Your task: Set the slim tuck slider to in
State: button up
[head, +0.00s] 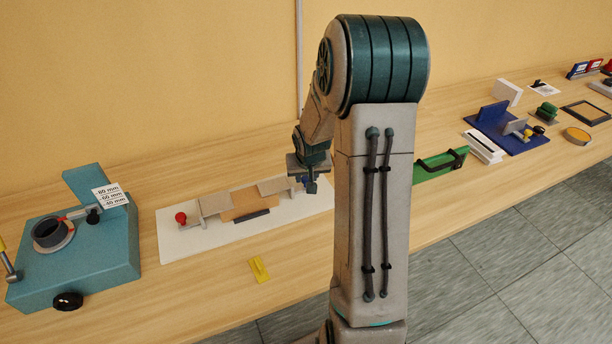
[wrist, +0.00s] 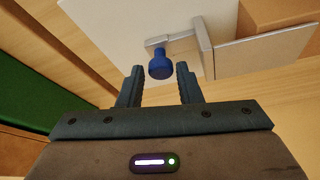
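A pale white board (head: 185,245) lies on the bench and carries a brown block (head: 250,203) with a grey plate on either side. A red knob (head: 181,218) stands at its left end. A blue knob (wrist: 160,66) sits on a small metal bracket (wrist: 200,45) at the other end. No readable label shows which knob is the slim tuck slider. My gripper (wrist: 160,82) is open, its fingers on either side of the blue knob in the picture; contact cannot be told. In the head view my gripper (head: 309,172) is over the board's right end.
A teal machine (head: 85,255) stands at the left, with a yellow piece (head: 259,269) at the bench front. A green device (head: 438,165) is right of my arm. A blue fixture (head: 505,125) and small items are farther right. My arm hides part of the bench.

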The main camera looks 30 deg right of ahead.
jog(key=shift+o, duration=0.9)
jog(key=shift+d, duration=0.1)
jog(key=v, duration=1.4)
jog(key=shift+f, duration=0.15)
jog(key=s+a+r+n, duration=0.1)
jog(key=s+a, duration=0.5)
jog(key=s, duration=0.3)
jog(key=s+a+r+n+g+y, duration=0.1)
jog(key=s+a+r+n, duration=0.1)
jog(key=s+a, duration=0.5)
jog(key=s, duration=0.3)
jog(key=shift+s+a+r+n, duration=0.15)
jog(key=shift+s+r+n, duration=0.1)
jog(key=shift+r+n, duration=0.05)
